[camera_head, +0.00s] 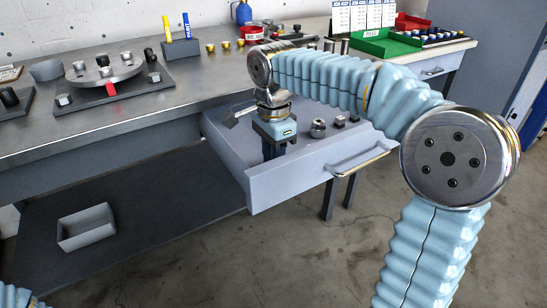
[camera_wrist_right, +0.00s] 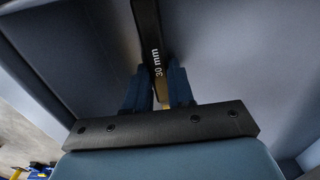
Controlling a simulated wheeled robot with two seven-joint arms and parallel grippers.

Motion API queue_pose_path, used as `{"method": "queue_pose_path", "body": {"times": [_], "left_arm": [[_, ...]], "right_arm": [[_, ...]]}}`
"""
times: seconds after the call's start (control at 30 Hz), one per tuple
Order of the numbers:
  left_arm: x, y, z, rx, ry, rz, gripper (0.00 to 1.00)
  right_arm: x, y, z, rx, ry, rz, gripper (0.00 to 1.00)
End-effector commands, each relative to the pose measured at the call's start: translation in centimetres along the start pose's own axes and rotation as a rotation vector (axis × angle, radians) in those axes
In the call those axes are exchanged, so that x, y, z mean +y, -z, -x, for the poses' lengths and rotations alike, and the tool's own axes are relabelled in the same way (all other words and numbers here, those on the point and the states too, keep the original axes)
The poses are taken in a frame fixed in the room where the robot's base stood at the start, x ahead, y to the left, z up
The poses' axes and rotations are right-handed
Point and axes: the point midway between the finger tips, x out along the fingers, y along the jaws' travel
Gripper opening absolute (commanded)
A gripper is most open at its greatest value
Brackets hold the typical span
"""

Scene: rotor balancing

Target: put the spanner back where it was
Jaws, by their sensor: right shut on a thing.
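The spanner (camera_wrist_right: 147,30) shows in the right wrist view as a dark bar marked "30 mm". My right gripper (camera_wrist_right: 158,90) is shut on it, with a blue finger on each side. In the head view my right gripper (camera_head: 273,150) points down into the left part of the open drawer (camera_head: 290,188). The drawer floor and walls surround the spanner in the wrist view. I cannot tell whether the spanner touches the floor. My left gripper is out of view; only a bit of my left arm shows at the lower left corner.
Several small metal parts (camera_head: 318,128) lie in the drawer right of my gripper. The bench (camera_head: 190,100) above carries a rotor disc (camera_head: 104,72) on a stand, markers (camera_head: 167,28) and a green tray (camera_head: 385,45). A grey bin (camera_head: 86,228) sits on the lower shelf.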

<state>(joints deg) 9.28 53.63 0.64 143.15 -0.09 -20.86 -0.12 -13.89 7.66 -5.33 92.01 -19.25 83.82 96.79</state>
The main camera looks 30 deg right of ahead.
Motion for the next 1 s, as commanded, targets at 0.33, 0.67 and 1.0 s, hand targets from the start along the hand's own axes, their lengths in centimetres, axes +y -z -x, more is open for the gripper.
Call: {"method": "queue_pose_path", "body": {"times": [0.33,0.67,1.0], "left_arm": [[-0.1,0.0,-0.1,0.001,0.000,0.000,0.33],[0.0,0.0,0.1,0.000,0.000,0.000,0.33],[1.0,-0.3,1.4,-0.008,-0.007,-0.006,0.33]], "right_arm": [[0.0,0.0,-0.2,0.000,0.000,0.000,0.46],[0.0,0.0,0.1,0.000,0.000,0.000,0.48],[-0.1,-0.1,6.6,-0.001,0.004,0.001,0.48]]}}
